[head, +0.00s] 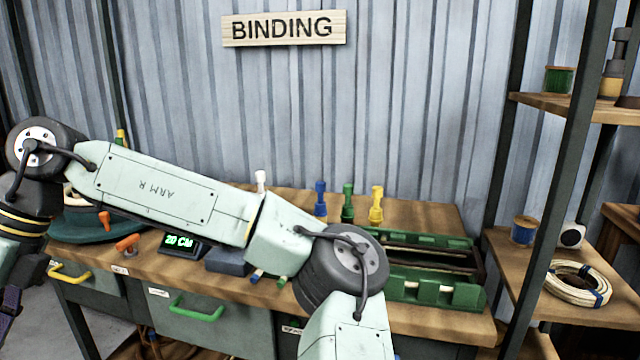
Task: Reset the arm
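My arm stretches across the head view from the lower right, over the workbench, to the left edge. Its long pale green link carries the letters "ARM R". Past the black joint at the upper left, the arm bends down to a dark wrist with yellow rings, cut off by the left edge. My gripper's fingertips do not show, and I cannot tell whether it holds anything. The arm hides part of the bench.
A shelf on the right holds a coil (578,284) and spools. A "BINDING" sign (284,28) hangs behind.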

